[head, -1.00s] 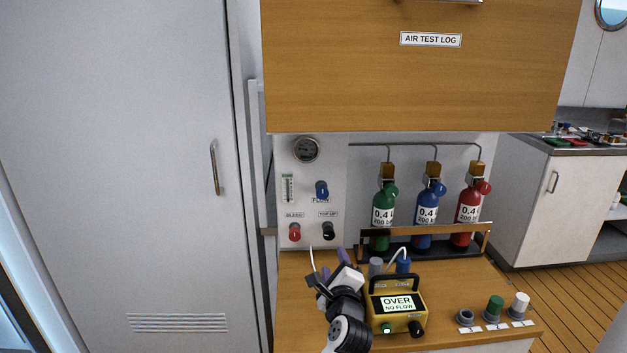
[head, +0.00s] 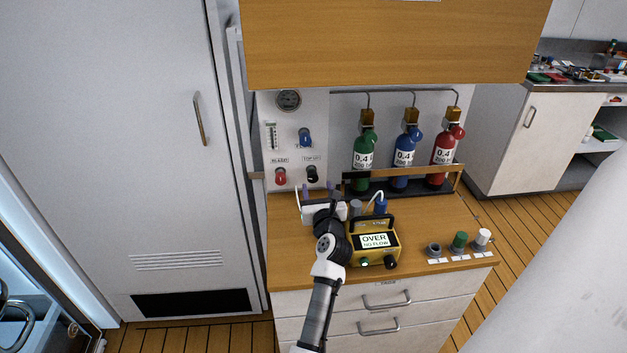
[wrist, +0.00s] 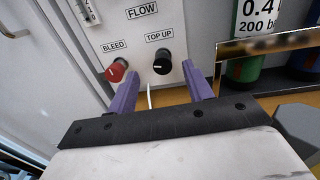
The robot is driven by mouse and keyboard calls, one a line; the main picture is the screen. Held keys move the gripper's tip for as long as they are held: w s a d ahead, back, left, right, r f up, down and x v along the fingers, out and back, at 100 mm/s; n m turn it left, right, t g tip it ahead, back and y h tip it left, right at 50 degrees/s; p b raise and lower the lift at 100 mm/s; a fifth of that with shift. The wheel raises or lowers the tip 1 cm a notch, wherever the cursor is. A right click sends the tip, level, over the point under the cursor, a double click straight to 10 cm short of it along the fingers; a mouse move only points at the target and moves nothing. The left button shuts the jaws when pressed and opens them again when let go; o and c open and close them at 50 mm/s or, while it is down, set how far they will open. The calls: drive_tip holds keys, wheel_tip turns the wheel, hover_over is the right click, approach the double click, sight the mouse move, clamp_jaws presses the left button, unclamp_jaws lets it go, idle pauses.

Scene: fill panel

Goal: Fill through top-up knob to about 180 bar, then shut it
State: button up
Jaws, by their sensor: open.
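The black top-up knob (head: 312,173) is on the white fill panel (head: 318,128), right of the red bleed knob (head: 280,176) and below the blue flow knob (head: 305,137). In the wrist view the top-up knob (wrist: 163,62) stands just beyond the open purple fingers of my gripper (wrist: 156,88), between them and apart from both. My gripper also shows in the head view (head: 318,190), just below the knob. The round gauge (head: 289,100) is at the panel's top; its reading is too small to tell.
Green (head: 365,148), blue (head: 405,150) and red (head: 446,145) bottles stand in a rack at right. A yellow meter (head: 374,243) reading "OVER NO FLOW" sits on the counter beside my arm. Several caps line the counter's right front.

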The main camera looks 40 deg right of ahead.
sight(314, 179)
wheel_tip(314, 179, down, 2)
drive_tip(key=shift+f, duration=0.25)
drive_tip(key=x, duration=0.7)
drive_tip(key=shift+w+d, duration=0.1)
drive_tip(key=shift+w, duration=0.15)
drive_tip(key=shift+c, duration=0.4)
drive_tip(key=c, duration=0.9)
drive_tip(key=shift+n, duration=2.6)
drive_tip(key=o, duration=1)
